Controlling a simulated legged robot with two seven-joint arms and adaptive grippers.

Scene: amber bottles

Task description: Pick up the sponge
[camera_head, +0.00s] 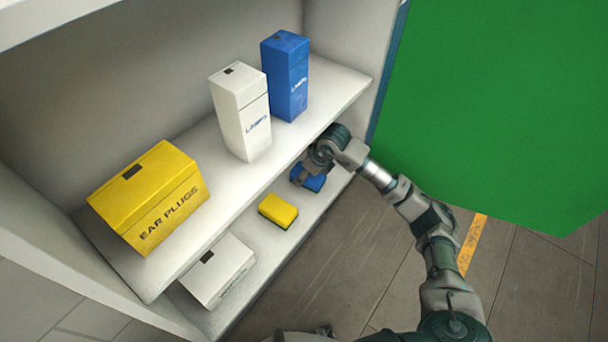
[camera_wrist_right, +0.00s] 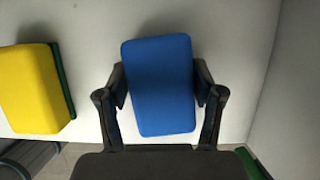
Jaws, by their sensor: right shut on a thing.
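A blue sponge (camera_head: 310,180) is at the right end of the lower shelf. My right gripper (camera_head: 312,166) reaches in to it and is shut on it. In the right wrist view the blue sponge (camera_wrist_right: 160,85) sits between the two fingers of the right gripper (camera_wrist_right: 162,98), with a finger against each side. A second sponge, yellow with a green underside (camera_head: 278,211), lies to the left on the same shelf. It also shows at the left of the right wrist view (camera_wrist_right: 30,90), apart from the fingers. My left gripper is not in view.
The upper shelf (camera_head: 195,235) holds a yellow ear plugs box (camera_head: 150,200), a white box (camera_head: 240,112) and a blue box (camera_head: 285,75), just above my right gripper. Another white box (camera_head: 218,272) stands on the lower shelf. A green panel (camera_head: 500,100) is at the right.

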